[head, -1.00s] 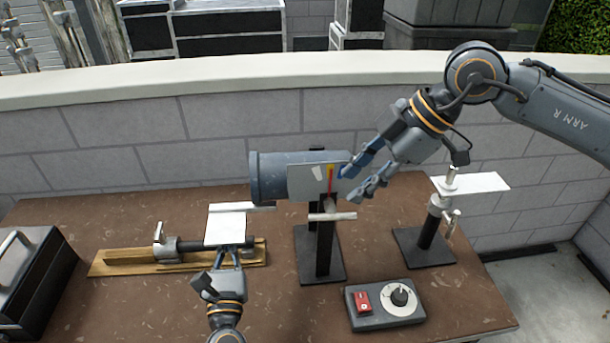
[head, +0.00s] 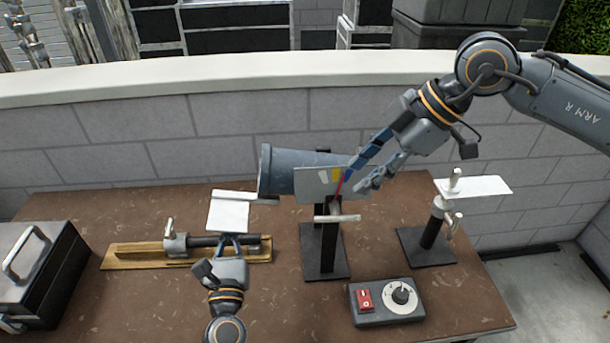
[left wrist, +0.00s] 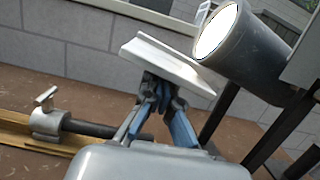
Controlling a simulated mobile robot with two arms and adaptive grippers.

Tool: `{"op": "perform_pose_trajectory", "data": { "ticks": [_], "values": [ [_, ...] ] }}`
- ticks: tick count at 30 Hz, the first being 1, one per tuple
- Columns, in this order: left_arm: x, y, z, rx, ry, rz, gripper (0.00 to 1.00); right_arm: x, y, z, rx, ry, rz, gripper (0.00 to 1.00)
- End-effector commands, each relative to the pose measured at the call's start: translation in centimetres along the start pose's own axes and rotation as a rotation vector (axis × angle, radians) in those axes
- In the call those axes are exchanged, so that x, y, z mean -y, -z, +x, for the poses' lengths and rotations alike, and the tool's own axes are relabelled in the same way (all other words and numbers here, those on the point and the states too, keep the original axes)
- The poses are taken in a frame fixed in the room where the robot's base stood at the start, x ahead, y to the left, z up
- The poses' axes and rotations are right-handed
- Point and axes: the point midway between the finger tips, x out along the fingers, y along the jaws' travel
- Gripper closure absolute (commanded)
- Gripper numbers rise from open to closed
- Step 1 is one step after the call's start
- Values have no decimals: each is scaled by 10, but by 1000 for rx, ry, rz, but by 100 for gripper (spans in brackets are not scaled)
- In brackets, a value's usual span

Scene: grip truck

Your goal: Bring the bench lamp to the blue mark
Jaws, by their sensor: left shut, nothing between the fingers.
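The bench lamp (head: 283,172) is a grey cylinder on a black stand (head: 319,262). Its open end faces left and glows white in the left wrist view (left wrist: 215,34). A grey plate (head: 308,190) on its side carries a white and a yellow mark (head: 336,175), with a thin red pointer (head: 340,184) just right of the yellow. No blue mark is distinguishable; my fingers cover the plate's right part. My right gripper (head: 362,182) has its fingers apart at that part; contact is unclear. My left gripper (head: 232,240) is shut and empty by a white card (head: 229,212), also in the left wrist view (left wrist: 165,62).
A rail on a wooden base (head: 135,256) lies at left beside a black case (head: 50,270). A control box (head: 385,303) with a red switch and dial stands in front. A stand with a white plate (head: 480,187) is at right. A brick wall closes the back.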

Motion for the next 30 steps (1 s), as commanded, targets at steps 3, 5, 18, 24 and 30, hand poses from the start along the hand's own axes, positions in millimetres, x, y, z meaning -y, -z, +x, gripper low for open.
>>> {"op": "perform_pose_trajectory", "data": {
  "ticks": [3, 5, 18, 24, 30],
  "values": [
    [-1, -6, 1, 1, 0, 0, 100, -1, 3, -5, 0, 0, 0, 64],
    [-1, -8, 2, 1, 0, 0, 100, -1, 4, -6, 0, 0, 0, 64],
    [-2, -9, 2, 1, 0, 0, 100, -2, 4, -6, 0, 0, 0, 64],
    [-2, -10, 2, 1, -1, 0, 100, -2, 4, -8, 0, 0, 0, 64],
    [-2, -17, 3, 1, -1, -1, 100, -3, 7, -13, 0, 0, 0, 64]
  ]
}}
